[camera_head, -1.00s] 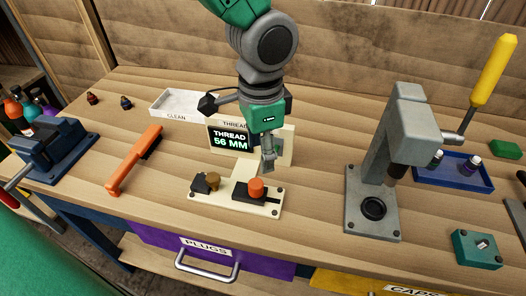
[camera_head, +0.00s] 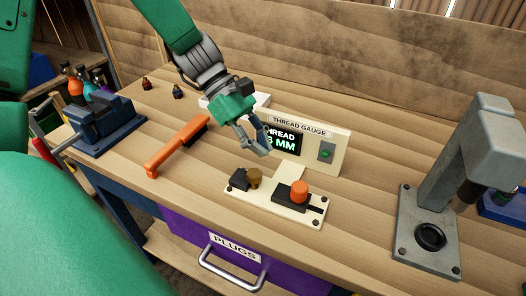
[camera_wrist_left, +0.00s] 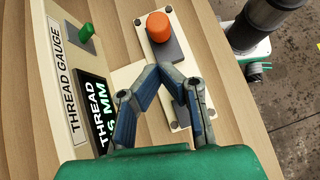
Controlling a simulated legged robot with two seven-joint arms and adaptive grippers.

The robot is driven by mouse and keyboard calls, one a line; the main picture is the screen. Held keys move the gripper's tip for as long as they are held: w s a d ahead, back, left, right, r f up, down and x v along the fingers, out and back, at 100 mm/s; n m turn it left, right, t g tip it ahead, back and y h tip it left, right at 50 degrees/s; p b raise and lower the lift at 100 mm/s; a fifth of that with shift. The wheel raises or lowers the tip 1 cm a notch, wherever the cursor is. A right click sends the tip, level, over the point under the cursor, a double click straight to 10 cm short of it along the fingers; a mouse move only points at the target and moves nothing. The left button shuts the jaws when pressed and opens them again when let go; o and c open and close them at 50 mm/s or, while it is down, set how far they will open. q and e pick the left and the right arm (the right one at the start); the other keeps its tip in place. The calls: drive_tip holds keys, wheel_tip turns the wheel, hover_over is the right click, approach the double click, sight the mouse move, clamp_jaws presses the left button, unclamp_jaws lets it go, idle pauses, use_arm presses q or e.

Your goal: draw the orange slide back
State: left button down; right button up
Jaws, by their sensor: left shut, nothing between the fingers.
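The orange slide (camera_head: 299,188) is a round orange knob on a dark block, set on the right part of the cream gauge plate (camera_head: 296,216). A dark slot runs right from the block. In the wrist view the knob (camera_wrist_left: 158,26) stands beyond the fingertips. My left gripper (camera_head: 264,148) is shut and empty, above and behind the plate, to the left of the knob and apart from it. It also shows in the wrist view (camera_wrist_left: 172,72). It hides part of the thread gauge display (camera_head: 289,141). My right gripper is not in view.
A brass piece (camera_head: 254,178) sits by a black block on the plate's left part. An orange-handled brush (camera_head: 178,146) and blue vise (camera_head: 103,125) lie left. A grey press (camera_head: 445,200) stands right; the wood between is clear.

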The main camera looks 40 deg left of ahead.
sight(281, 187)
use_arm(q)
drive_tip(key=b+x, duration=0.1)
drive_tip(key=x, duration=0.5)
drive_tip(key=shift+d, duration=0.45)
drive_tip(key=shift+d+f, duration=0.15)
drive_tip(key=shift+f, duration=0.35)
drive_tip(key=shift+a+f, duration=0.1)
drive_tip(key=shift+a, duration=0.1)
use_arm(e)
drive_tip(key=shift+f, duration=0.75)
use_arm(q)
drive_tip(key=shift+d, duration=0.1)
